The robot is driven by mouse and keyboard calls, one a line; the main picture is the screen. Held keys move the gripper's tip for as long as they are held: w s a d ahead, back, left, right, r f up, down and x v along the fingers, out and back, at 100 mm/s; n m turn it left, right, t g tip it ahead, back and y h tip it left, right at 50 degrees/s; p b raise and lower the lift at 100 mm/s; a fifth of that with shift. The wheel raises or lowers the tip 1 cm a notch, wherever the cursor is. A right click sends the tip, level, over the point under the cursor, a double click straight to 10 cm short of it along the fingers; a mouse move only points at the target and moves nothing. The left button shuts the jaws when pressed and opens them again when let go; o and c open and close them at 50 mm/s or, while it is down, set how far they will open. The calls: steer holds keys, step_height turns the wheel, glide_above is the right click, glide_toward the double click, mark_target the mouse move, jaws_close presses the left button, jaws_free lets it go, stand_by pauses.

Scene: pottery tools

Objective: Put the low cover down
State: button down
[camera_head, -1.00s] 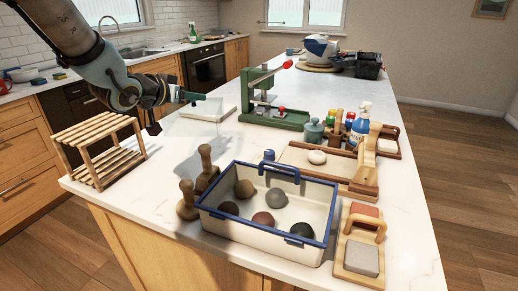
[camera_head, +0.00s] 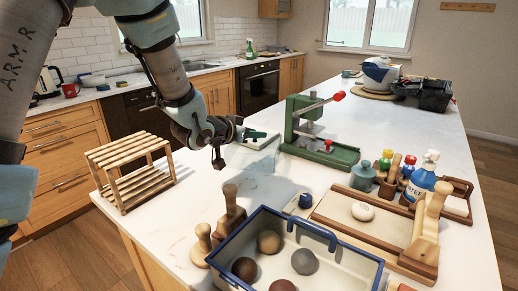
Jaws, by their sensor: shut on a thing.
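My gripper (camera_head: 243,133) is shut on this handle at the left of the green press. The fingertips are small and partly hidden by the wrist.
A wooden slatted rack (camera_head: 128,172) stands left. The green press (camera_head: 318,150) stands close on the right. In front are wooden tools (camera_head: 229,215) and a blue-rimmed bin (camera_head: 335,262) with several balls. Worktop (camera_head: 262,190) between rack and press is mostly clear.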

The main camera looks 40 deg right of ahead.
mark_target(248, 147)
steer(key=shift+f+p, duration=0.45)
steer(key=shift+f, duration=1.6)
steer(key=shift+f, duration=0.1)
steer(key=c, duration=0.6)
jaws_free()
steer(key=shift+a, duration=0.15)
